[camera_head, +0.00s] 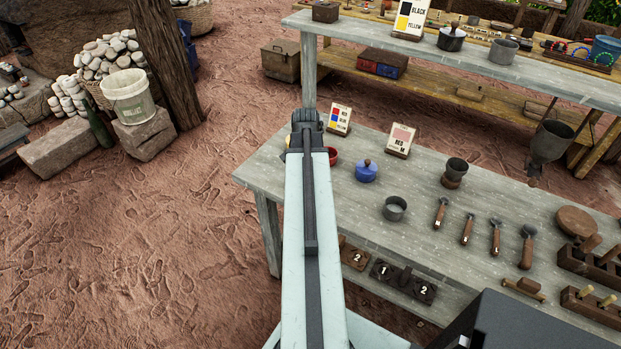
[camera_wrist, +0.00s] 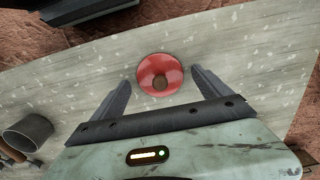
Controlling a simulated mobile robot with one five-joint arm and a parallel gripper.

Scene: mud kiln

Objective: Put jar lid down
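A round red lid (camera_wrist: 150,68) with a brown knob at its centre shows in the wrist view, over the grey table top. My gripper (camera_wrist: 160,78) is open, with one finger on each side of the lid and a gap to both. Whether the lid lies on the table or on a jar, I cannot tell from above. In the head view a small red piece (camera_head: 333,155) shows at the right edge of my arm, which hides the rest. A blue lidded jar (camera_head: 366,172) with a brown knob stands to its right. My gripper is hidden there.
The grey table (camera_head: 310,222) also holds a metal cup (camera_head: 394,209), several wooden-handled tools (camera_head: 468,229) and a sign marked RED (camera_head: 400,140). A grey cup (camera_wrist: 27,132) stands at lower left in the wrist view. The table around the lid is clear.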

